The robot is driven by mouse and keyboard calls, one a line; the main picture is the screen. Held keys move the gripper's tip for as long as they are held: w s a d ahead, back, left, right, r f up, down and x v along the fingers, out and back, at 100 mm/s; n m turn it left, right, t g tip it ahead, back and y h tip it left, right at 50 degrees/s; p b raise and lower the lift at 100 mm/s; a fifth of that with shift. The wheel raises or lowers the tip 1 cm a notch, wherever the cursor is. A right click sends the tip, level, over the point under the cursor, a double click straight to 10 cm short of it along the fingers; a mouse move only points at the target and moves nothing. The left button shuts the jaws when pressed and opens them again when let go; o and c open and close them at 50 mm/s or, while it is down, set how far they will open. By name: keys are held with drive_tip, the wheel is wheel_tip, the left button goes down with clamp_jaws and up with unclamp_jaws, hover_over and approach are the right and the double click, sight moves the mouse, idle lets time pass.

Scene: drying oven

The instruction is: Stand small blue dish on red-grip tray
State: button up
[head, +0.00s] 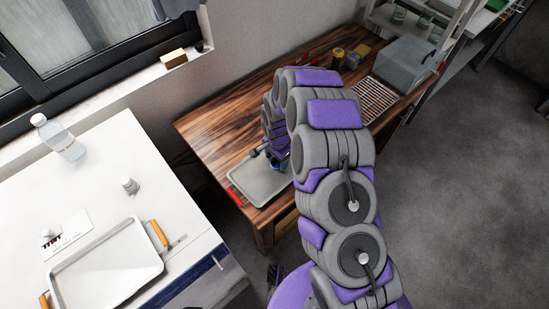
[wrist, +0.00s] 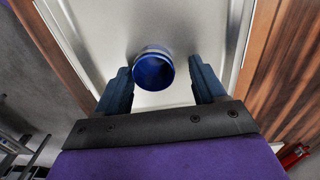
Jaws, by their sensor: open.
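The small blue dish (wrist: 154,70) shows in the wrist view between and just beyond my two fingertips, its round opening facing the camera. It is at the tray's surface; I cannot tell whether it touches. My gripper (wrist: 162,82) is open, one finger on each side of the dish. In the head view, my gripper (head: 278,160) is low over the red-grip tray, and a bit of blue shows there, mostly hidden by my arm. The red-grip tray (head: 256,184) is a grey metal tray on the wooden table, with a red grip at its left end. It fills the middle of the wrist view (wrist: 109,40).
The wooden table (head: 216,125) holds a grey box oven (head: 405,68), a wire rack (head: 378,100) and small jars (head: 338,58) at the back. A white table (head: 100,165) at left holds an orange-handled tray (head: 105,270), a bottle (head: 58,138) and a small white container (head: 129,185).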

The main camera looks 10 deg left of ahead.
sight(277, 163)
drive_tip(key=shift+d+r, duration=0.25)
drive_tip(key=shift+d, duration=0.05)
wheel_tip(277, 163, up, 12)
drive_tip(key=p, duration=0.2)
drive_tip(key=shift+a, duration=0.2)
